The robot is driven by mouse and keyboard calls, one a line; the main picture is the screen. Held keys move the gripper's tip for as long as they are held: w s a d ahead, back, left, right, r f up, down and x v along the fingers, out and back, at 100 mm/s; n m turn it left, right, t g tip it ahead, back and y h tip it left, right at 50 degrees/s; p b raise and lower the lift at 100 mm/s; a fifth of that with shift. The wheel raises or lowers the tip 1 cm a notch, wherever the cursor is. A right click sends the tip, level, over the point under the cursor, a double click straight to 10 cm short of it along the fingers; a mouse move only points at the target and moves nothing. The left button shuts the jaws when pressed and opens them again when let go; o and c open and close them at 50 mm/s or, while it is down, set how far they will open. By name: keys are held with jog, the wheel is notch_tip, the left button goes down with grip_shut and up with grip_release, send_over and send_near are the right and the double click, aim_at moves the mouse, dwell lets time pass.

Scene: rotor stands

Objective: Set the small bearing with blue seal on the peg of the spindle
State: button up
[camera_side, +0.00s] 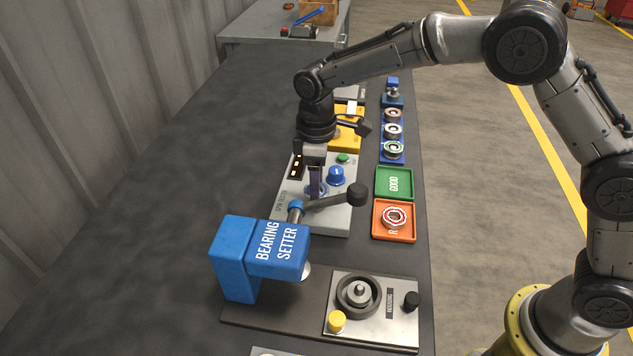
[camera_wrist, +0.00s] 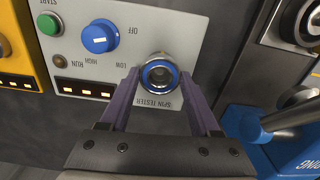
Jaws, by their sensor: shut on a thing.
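The small bearing with blue seal (camera_wrist: 159,73) shows in the wrist view as a steel ring with a blue face. My gripper (camera_wrist: 160,78) is shut on it, one purple finger on each side. The bearing is over the spindle area of the grey spin tester (camera_wrist: 190,28). The peg itself is hidden or too dark to make out in the bearing's bore, so I cannot tell whether the bearing is around it or above it. In the side view my gripper (camera_side: 316,187) points down at the front part of the spin tester (camera_side: 286,212).
The blue bearing setter (camera_side: 235,262), with its black-knobbed lever (camera_side: 356,194), stands close in front. A housing plate (camera_side: 400,325) is beside it. On the right are a red-orange tray (camera_side: 378,233) holding a bearing, a green GOOD tray (camera_side: 384,182) and a blue rack (camera_side: 385,158) with bearings.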

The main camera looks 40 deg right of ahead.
jog(key=shift+f, duration=0.65)
dwell(0.7)
jog(key=o, duration=1.5)
jog(key=shift+o, duration=0.4)
notch_tip(320, 180, up, 8)
dwell(0.5)
